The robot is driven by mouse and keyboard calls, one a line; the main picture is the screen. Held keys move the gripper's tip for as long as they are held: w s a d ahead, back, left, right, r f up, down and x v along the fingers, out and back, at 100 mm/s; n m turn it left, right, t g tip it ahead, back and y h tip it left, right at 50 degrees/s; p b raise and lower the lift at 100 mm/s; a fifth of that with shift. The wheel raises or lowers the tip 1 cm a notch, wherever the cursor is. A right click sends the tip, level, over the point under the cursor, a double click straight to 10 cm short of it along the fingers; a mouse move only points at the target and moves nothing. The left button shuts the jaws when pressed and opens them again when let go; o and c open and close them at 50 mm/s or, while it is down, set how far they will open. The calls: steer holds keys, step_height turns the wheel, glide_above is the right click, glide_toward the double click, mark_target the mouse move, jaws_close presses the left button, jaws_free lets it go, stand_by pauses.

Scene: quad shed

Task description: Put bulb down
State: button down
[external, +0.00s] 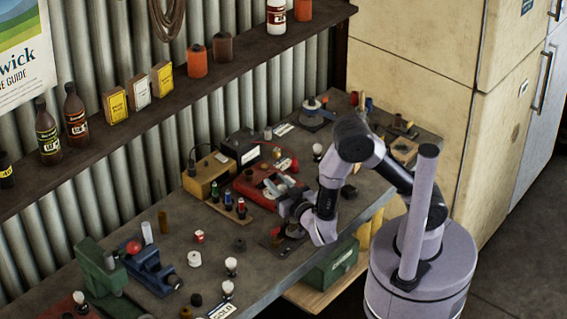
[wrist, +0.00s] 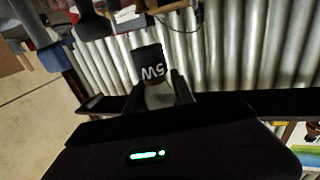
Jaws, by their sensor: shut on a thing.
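My gripper (wrist: 158,92) is shut on a bulb (wrist: 147,64). The bulb has a dark part marked "5W", which reads upside down in the wrist view, and a pale grey part between the fingers. In the external view my gripper (external: 297,217) is low over the front part of the workbench (external: 205,220), near a dark flat plate (external: 270,242). The held bulb cannot be made out clearly there, and I cannot tell whether it touches anything. Other white-topped bulbs stand on the bench, one behind my gripper (external: 317,150) and one toward the front (external: 231,265).
A red tray (external: 262,196) with parts and a yellow box (external: 205,175) stand behind my gripper. A blue vise (external: 150,272) and green machine (external: 97,265) are at the left. Several small parts lie between. A green box (external: 333,265) sits below the bench edge.

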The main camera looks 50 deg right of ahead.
steer(key=w+d+r+m+h, duration=0.1)
steer(key=w+d+r+h, duration=0.1)
steer(key=w+d+r, duration=0.4)
steer(key=w+d+f+n+y+b, duration=0.15)
steer(key=d+y, duration=0.25)
steer(key=d, duration=0.4)
steer(key=w+d+f+n+y, duration=0.3)
steer(key=d, duration=0.5)
steer(key=w+a+r+n+y+p, duration=0.1)
steer(key=a+r+n+y+p, duration=0.15)
steer(key=a, duration=1.45)
steer(key=s+a+f+y, duration=0.1)
steer(key=s+a+y, duration=0.35)
steer(key=a, duration=1.25)
steer(key=s+f+m+h+b, duration=0.1)
steer(key=s+f+h, duration=0.3)
steer(key=s, duration=0.6)
steer(key=s+f+m+h+b, duration=0.1)
steer(key=s+f+h, duration=0.1)
steer(key=s+f, duration=0.6)
steer(key=s+d+r+m+h, duration=0.1)
steer(key=s+d+h, duration=0.1)
steer(key=s+d, duration=0.3)
steer(key=s, duration=0.3)
steer(key=shift+s+d+r+m+t, duration=0.2)
steer(key=shift+d+m+t, duration=0.1)
steer(key=shift+t, duration=0.1)
